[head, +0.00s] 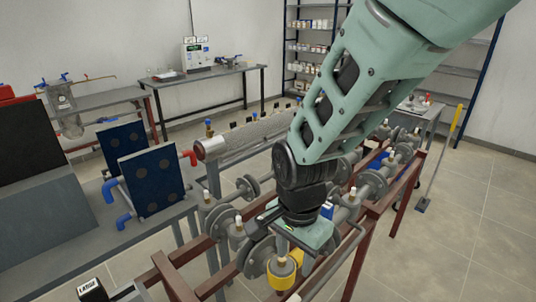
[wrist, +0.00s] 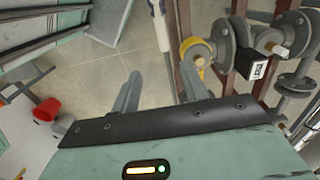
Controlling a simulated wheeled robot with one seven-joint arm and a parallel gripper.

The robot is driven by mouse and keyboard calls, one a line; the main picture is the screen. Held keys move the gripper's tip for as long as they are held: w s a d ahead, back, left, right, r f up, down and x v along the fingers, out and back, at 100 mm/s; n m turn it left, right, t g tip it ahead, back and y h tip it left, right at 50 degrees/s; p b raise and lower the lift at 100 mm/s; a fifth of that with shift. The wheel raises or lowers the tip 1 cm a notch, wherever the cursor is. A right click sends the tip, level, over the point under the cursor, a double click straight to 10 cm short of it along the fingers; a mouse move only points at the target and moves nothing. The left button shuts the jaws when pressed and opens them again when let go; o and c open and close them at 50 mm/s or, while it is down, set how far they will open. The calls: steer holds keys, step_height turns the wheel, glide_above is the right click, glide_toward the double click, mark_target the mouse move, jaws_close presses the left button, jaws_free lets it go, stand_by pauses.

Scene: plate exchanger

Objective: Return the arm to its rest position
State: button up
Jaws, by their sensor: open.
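My arm reaches in from the upper right of the head view, a green link with cut-outs ending in a black wrist joint. The green gripper body hangs over the pipe rack (head: 355,222), and its fingertips are hidden in that view. In the wrist view my gripper (wrist: 158,90) shows two grey fingers spread apart with nothing between them. Below the fingers is bare tiled floor. A yellow-banded flange (wrist: 195,50) lies just beyond the right finger, apart from it; it also shows in the head view (head: 282,273).
Grey valves and flanges line the brown rack around my gripper. A long cylindrical exchanger (head: 245,136) lies behind it. Blue plates (head: 152,180) stand on the left bench. A shelf (head: 310,50) and work table (head: 205,76) are at the back. The right floor is mostly clear, with a yellow-handled tool (head: 455,120).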

steer(key=s+d+r+n, duration=0.3)
steer(key=s+r+n, duration=0.1)
steer(key=s+n, duration=0.3)
steer(key=s+d+r+n, duration=0.4)
steer(key=s+n, duration=0.3)
steer(key=n, duration=0.3)
stand_by(1.4)
